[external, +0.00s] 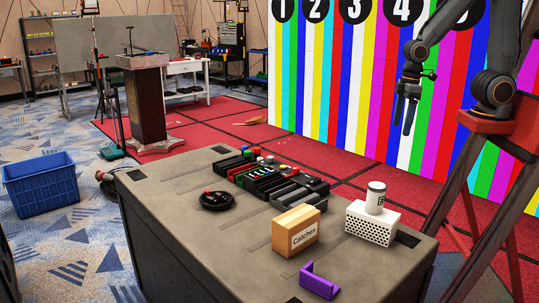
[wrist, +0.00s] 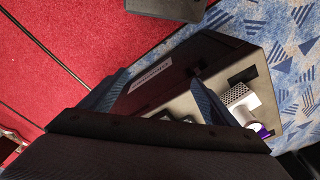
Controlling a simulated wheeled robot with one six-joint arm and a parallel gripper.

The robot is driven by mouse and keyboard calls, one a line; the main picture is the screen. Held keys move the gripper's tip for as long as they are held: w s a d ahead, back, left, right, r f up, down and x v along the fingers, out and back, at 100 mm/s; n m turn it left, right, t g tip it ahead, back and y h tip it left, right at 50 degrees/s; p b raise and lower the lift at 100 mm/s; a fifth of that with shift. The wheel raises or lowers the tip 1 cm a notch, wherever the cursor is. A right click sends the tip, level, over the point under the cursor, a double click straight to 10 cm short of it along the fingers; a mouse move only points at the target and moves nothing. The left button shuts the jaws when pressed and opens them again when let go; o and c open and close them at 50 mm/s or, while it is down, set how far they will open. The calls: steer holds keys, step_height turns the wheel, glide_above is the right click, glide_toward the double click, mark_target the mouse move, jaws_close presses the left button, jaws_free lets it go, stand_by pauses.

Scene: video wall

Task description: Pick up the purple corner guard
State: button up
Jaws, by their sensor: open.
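The purple corner guard (external: 319,283) lies near the front edge of the grey-topped case table (external: 190,220), in front of the box marked "Catches" (external: 297,232). It has an upright end at its left. In the wrist view a bit of purple (wrist: 263,132) shows at the lower right, partly hidden by my gripper. My gripper (external: 403,120) hangs at the upper right, well above the table and apart from the guard. Its two fingers are open with nothing between them; they also show in the wrist view (wrist: 160,80).
A white perforated block (external: 371,225) with a white cylinder (external: 375,197) on top stands right of the box. Several black devices (external: 265,178) and a dark round object (external: 216,200) sit farther back. A blue crate (external: 40,183) stands on the floor at left.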

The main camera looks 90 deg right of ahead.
steer(key=w+a+r+m+y+b, duration=0.1)
steer(key=w+a+m, duration=0.2)
steer(key=w+a, duration=0.3)
steer(key=w+a+r+m+b, duration=0.1)
steer(key=w+a+r+m, duration=0.2)
steer(key=w, duration=0.5)
steer(key=m+t+y+b, duration=0.1)
steer(key=m+y+b, duration=0.4)
steer(key=m, duration=1.3)
glide_above(320, 280)
steer(key=s+d, duration=0.1)
steer(key=d, duration=0.6)
step_height(320, 280, down, 19)
steer(key=shift+p+x, duration=0.6)
steer(key=shift+x, duration=3.5)
steer(key=shift+a, duration=0.1)
steer(key=c, duration=0.8)
